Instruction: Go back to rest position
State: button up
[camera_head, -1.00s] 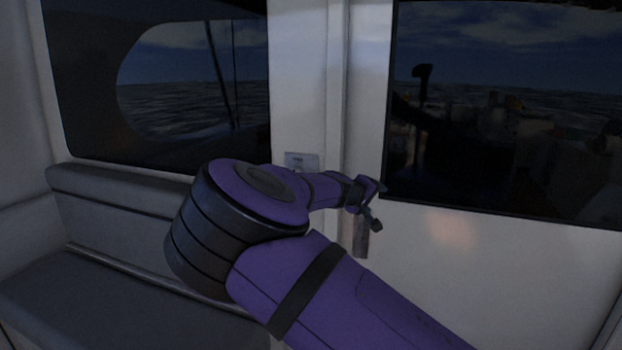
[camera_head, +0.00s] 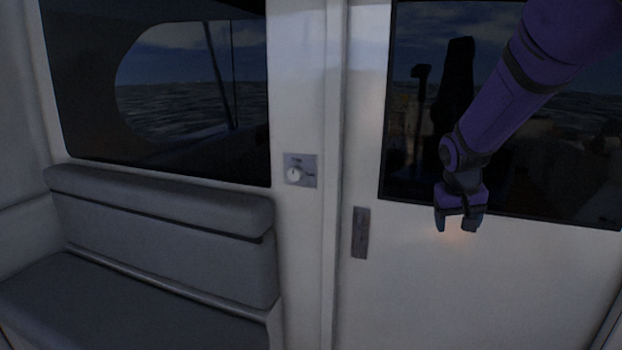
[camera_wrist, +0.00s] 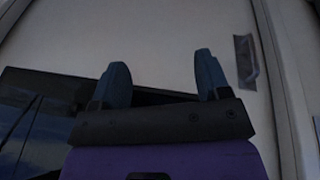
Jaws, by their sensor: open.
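My gripper (camera_head: 457,226) is open and empty at the right of the head view, its fingers pointing down. It is in front of the white door (camera_head: 500,290), near the lower edge of the door's window. My purple arm reaches down to it from the upper right. In the wrist view my gripper (camera_wrist: 161,85) shows two blue fingers spread apart with nothing between them. The door handle plate (camera_head: 360,232) is left of the gripper, and it also shows in the wrist view (camera_wrist: 246,60).
A small panel with a round knob (camera_head: 298,172) is on the white post left of the door. A grey padded bench (camera_head: 160,225) stands at the left under a dark window (camera_head: 90,80). The space before the post and bench is clear.

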jog(key=s+r+t, duration=0.1)
jog(key=s+r, duration=0.3)
jog(key=s, duration=0.6)
jog(key=s+a+r+y, duration=0.1)
jog(key=s+r, duration=0.3)
jog(key=s, duration=0.6)
jog(key=s+a+r+n+t+y, duration=0.1)
jog(key=s+r, duration=0.3)
jog(key=s, duration=0.6)
jog(key=shift+s+r+t, duration=0.3)
jog(key=shift+r, duration=0.05)
